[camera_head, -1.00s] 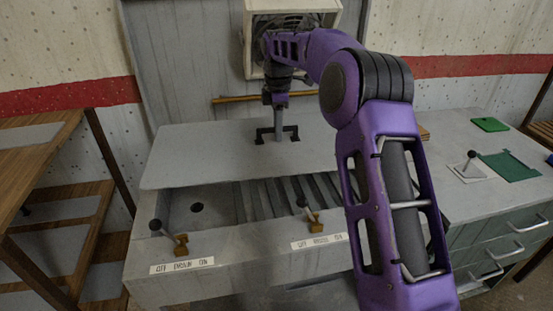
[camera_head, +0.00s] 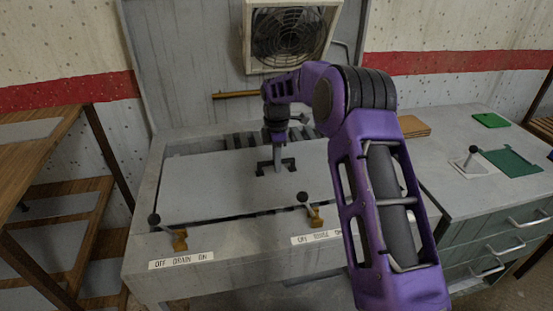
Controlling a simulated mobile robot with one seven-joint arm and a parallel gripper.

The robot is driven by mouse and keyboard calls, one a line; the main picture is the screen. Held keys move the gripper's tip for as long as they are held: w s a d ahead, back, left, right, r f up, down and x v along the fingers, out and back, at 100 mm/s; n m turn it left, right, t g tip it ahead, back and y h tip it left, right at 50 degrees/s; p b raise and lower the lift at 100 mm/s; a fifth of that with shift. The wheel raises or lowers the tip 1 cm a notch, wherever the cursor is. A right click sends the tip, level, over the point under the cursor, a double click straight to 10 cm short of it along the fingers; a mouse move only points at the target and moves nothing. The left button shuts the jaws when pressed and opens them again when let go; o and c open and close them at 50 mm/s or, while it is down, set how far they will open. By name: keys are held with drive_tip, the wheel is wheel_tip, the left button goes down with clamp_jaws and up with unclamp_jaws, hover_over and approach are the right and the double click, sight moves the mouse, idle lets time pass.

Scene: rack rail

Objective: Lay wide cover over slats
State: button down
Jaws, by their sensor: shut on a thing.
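The wide cover (camera_head: 215,188) is a flat light-grey panel with a dark bracket and a post at its middle. It lies level over the front and middle of the basin in the bench. Dark slats (camera_head: 240,141) show behind its back edge, and a dark gap runs along its front edge. My gripper (camera_head: 276,160) points down, shut on the cover's upright handle post. I cannot tell whether the cover rests on the slats or hangs just above them. My purple arm hides the cover's right end.
Two black-knobbed levers, the drain lever (camera_head: 168,230) and another lever (camera_head: 308,212), stand at the bench's front edge. A fan (camera_head: 290,38) hangs on the back panel. A side counter (camera_head: 450,205) at right holds green pieces and a small lever. A wooden shelf (camera_head: 60,190) stands at left.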

drive_tip(key=shift+f, duration=0.45)
drive_tip(key=shift+f+b, duration=0.3)
idle(0.3)
drive_tip(key=c, duration=0.8)
unclamp_jaws()
drive_tip(key=shift+o, duration=0.2)
drive_tip(key=shift+f, duration=0.1)
